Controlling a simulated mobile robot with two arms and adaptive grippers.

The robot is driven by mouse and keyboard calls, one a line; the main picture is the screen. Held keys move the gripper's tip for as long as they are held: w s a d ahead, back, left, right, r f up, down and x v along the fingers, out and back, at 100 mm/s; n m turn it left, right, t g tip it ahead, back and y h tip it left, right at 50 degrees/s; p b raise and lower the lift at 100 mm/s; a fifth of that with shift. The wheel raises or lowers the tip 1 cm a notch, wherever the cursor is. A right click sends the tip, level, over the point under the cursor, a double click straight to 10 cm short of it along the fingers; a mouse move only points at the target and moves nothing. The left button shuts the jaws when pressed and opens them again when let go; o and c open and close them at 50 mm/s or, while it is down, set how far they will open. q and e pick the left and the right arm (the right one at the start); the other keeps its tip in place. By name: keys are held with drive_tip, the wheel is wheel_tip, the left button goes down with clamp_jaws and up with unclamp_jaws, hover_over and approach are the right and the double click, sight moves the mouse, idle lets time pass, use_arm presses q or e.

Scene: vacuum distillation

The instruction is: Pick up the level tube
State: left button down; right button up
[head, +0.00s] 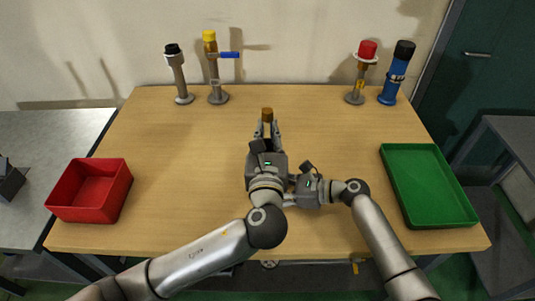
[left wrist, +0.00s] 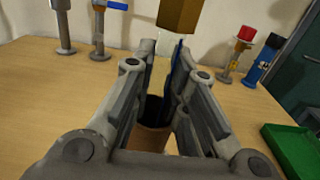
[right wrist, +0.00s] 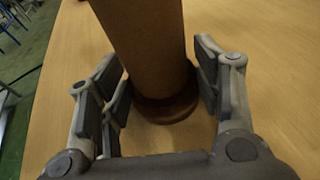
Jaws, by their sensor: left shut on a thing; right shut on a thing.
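A tube with a brown, block-like cap (head: 267,114) stands out above my left gripper (head: 268,130) near the middle of the table; I take it for the level tube. The cap also shows at the top of the left wrist view (left wrist: 181,14). My left gripper is shut on the tube below the cap; its fingers hide most of it. Below them is a brown cylindrical holder (left wrist: 152,138) with a dark open mouth. My right gripper (right wrist: 160,88) is shut around this brown holder (right wrist: 145,45), just above its round base (right wrist: 165,108). I cannot tell whether the tube still touches the holder.
At the back left stand a black-capped piece (head: 177,72) and a yellow-capped piece with a blue handle (head: 211,70). At the back right stand a red-capped piece (head: 364,70) and a blue, black-capped one (head: 397,75). A red box (head: 65,210) and green tray (head: 408,215) flank the table.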

use_arm(q)
wheel_tip(320, 180, up, 28)
idle(0.5)
use_arm(e)
drive_tip(key=o, duration=1.2)
drive_tip(key=shift+d, duration=0.1)
drive_tip(key=v, duration=1.2)
drive_tip(key=shift+s, duration=0.1)
